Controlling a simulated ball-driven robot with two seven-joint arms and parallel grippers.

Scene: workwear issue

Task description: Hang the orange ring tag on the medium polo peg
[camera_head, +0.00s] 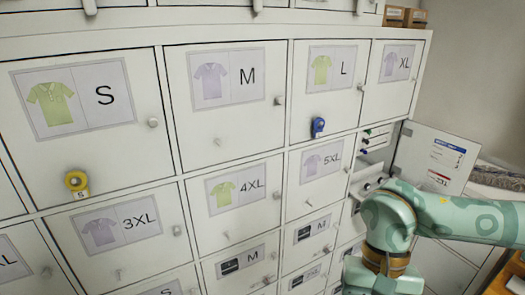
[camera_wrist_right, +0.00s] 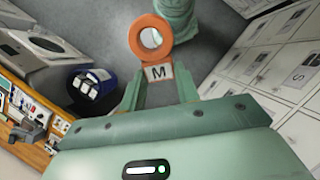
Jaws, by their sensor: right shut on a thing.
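The orange ring tag (camera_wrist_right: 150,40) shows in the right wrist view, with a white label marked M below its ring. My right gripper (camera_wrist_right: 158,73) is shut on this label, and the ring sticks out beyond the fingertips. The medium polo door (camera_head: 240,123) is in the top row in the head view, with a purple polo picture and a large M. Its small peg (camera_head: 217,142) is bare, below the picture. My right gripper is outside the head view, where only my right arm shows at the right. My left gripper is in neither view.
A yellow ring tag (camera_head: 76,181) hangs on the S door and a blue one (camera_head: 318,126) on the L door. Door knobs (camera_head: 278,100) stick out. An open door (camera_head: 430,160) stands at the right near my arm. Lower doors also carry M labels, with dark pictures.

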